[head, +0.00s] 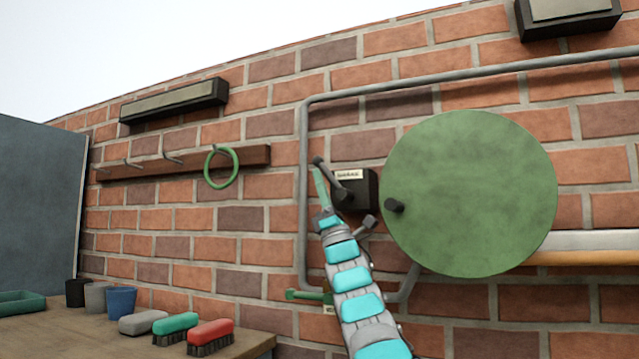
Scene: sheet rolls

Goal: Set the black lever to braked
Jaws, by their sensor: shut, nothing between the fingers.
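The black lever (332,178) is on a dark box (364,190) fixed to the brick wall, left of a big green disc (470,195). Its arm slants up and to the left from the box, with a knob at its upper end. A small pale label (348,174) sits on the box, its lettering too small to read. My gripper (320,178) is shut and empty. It points upward just left of the lever arm, its tip close below the knob; I cannot tell if they touch. My gripper and wrist may hide a little of the lever's lower left side.
A grey pipe (303,200) runs around the lever box. A green handle (305,295) is low on the wall. A hook rail (190,162) carries a green ring (207,170). Brushes and cups stand on a table (100,335).

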